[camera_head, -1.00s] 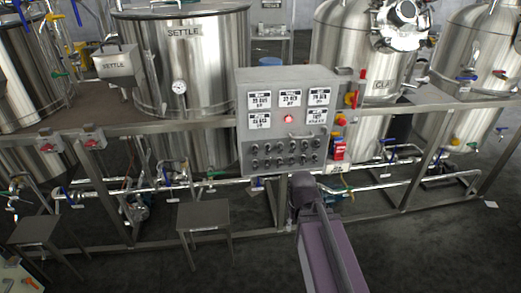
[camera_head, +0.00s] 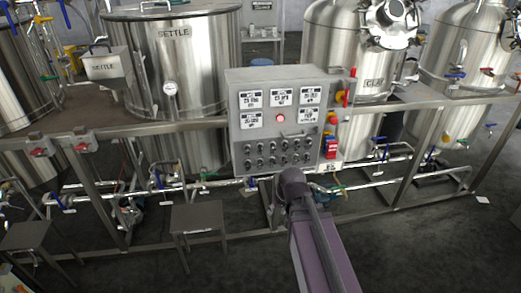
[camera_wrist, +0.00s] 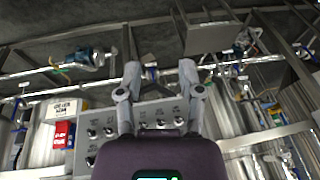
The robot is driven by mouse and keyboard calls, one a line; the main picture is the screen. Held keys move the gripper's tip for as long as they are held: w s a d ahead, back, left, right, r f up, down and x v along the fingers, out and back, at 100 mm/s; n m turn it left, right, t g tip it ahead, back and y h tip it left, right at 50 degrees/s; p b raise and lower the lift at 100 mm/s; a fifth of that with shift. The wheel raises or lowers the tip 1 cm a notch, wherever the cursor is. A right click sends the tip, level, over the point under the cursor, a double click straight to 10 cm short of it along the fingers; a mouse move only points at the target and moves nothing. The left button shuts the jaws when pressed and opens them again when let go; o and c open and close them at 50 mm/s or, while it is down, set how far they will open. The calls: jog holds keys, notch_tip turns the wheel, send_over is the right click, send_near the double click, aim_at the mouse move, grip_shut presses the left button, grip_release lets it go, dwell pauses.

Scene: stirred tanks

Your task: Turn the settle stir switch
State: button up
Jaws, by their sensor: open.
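The grey control panel (camera_head: 231,120) stands in front of the tanks, with label plates, a red lamp and two rows of small dark switches (camera_head: 275,153) low on its face. Their lettering is too small to read, so I cannot tell which one is the settle stir switch. The panel also shows in the wrist view (camera_wrist: 148,106), with several switches (camera_wrist: 160,123) beside and between my fingers. My gripper (camera_wrist: 160,68) is open and empty, its two fingers apart over the panel face. Contact with a switch cannot be made out. In the head view my arm hides the gripper.
The SETTLE tank (camera_head: 195,75) stands behind the panel at left, another steel tank (camera_head: 330,50) at right. A red-and-blue switch box (camera_head: 331,147) is on the panel's right side. A steel rail and pipes with valves run below. A small stool (camera_head: 197,218) stands at front left.

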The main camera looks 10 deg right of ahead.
jog(key=w+d+r+m+t+b, duration=0.1)
jog(key=w+r+t, duration=0.3)
jog(key=w, duration=0.5)
jog(key=w+d+r+m+t+y+b, duration=0.1)
jog(key=w+d+r+m+t, duration=0.1)
jog(key=w+r+t, duration=0.3)
jog(key=w+m+t, duration=0.1)
jog(key=w+t, duration=0.1)
jog(key=w, duration=0.2)
jog(key=shift+y+b, duration=0.3)
jog(key=shift+w+f, duration=0.1)
jog(key=shift+w, duration=0.05)
